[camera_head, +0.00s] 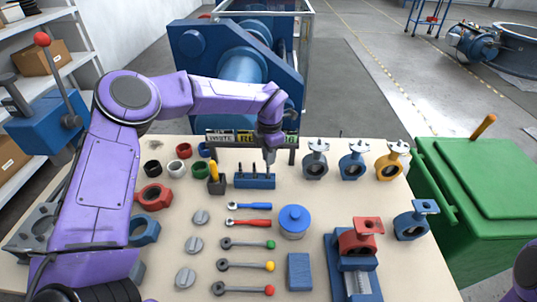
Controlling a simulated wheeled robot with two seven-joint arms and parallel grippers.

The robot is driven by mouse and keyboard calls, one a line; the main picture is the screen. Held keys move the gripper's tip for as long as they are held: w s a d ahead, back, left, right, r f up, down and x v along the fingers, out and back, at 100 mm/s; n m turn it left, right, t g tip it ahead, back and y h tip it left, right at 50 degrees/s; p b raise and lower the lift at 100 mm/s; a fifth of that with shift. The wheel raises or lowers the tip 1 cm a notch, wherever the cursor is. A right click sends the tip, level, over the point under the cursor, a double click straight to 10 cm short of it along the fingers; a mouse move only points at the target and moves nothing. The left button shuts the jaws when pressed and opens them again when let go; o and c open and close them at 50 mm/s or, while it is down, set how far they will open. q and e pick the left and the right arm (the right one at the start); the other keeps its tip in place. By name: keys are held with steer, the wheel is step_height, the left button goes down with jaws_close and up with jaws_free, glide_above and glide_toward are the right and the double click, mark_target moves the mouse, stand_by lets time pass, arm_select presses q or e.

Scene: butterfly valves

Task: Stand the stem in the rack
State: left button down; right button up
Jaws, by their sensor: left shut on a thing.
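The blue rack (255,182) stands near the back of the table, with thin dark stems upright along its top. My left gripper (270,150) points down above the right end of the rack. My right gripper is out of view; only a bit of purple arm shows at the lower right edge.
A dark holder with a yellow-handled tool (214,178) stands just left of the rack. A sign frame (245,138) is behind it. Wrenches (248,207), a blue lidded pot (294,220) and a red valve in a vise (357,240) lie in front. Several valves (352,160) stand right.

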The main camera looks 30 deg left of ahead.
arm_select(q)
steer(key=shift+f+b, duration=0.8)
steer(key=shift+f, duration=0.5)
stand_by(0.4)
steer(key=c, duration=1.1)
jaws_free()
step_height(320, 180, up, 7)
steer(key=p, duration=0.6)
steer(key=shift+r, duration=0.1)
steer(key=shift+a, duration=0.1)
